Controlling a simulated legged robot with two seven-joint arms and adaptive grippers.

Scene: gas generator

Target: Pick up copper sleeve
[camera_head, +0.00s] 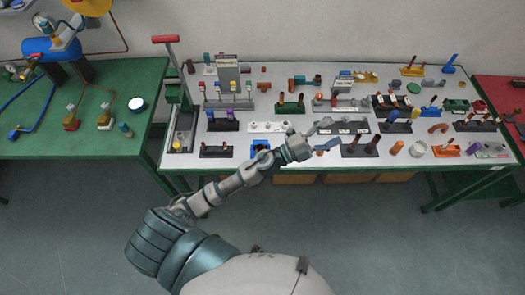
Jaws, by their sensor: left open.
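My left gripper (329,134) is over the front middle of the white table, its two fingers spread apart and nothing seen between them. A small copper-orange piece (320,152) shows just below the fingers, partly hidden by them; it may be the copper sleeve. A copper-orange cylinder (397,147) lies tilted on the table to the right of the gripper, clear of it, and could also be the sleeve. I cannot tell which of them is the sleeve. My right gripper is not in view.
The white table (284,169) is crowded with racks of small parts. A dark rack with brown pegs (360,148) stands just right of the gripper. A copper elbow (438,128) and a white ring (418,148) are farther right. A green table (60,148) is at left.

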